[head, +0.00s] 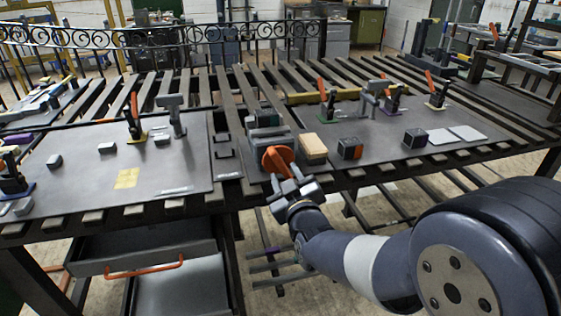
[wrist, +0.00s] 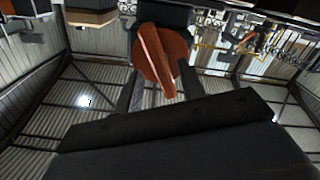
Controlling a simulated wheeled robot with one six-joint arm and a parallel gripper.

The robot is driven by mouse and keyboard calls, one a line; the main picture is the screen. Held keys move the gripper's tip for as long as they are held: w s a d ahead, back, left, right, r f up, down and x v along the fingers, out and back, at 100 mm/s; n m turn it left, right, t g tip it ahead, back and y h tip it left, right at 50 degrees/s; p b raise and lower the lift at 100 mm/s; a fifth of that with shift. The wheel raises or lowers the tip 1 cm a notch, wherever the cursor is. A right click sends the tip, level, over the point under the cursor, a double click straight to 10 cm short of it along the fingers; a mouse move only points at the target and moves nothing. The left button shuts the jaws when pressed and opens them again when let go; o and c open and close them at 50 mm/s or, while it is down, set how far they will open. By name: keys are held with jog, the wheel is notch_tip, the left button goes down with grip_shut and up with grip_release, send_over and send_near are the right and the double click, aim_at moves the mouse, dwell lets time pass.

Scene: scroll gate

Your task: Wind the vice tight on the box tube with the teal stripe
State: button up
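The vice (head: 266,134) stands at the front edge of the bench, near the middle of the head view. Its orange handwheel (head: 275,160) faces me and also shows in the wrist view (wrist: 158,55), with a raised bar across it. A small dark piece with a greenish tint (head: 268,118) shows at the vice's top; I cannot make out a teal stripe or whether it is the box tube. My gripper (head: 288,180) is just in front of the handwheel. In the wrist view its fingers (wrist: 160,88) stand apart, one on each side of the bar, with visible gaps.
A purple-black cube (head: 415,138) lies farther right. Toggle clamps with orange handles, such as one at the left (head: 135,118), stand on the plates. An open drawer (head: 150,262) hangs below.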

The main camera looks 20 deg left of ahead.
aim_at(283, 169)
jog(key=x, duration=0.6)
jog(key=shift+w, duration=0.1)
jog(key=shift+c, duration=0.6)
grip_shut()
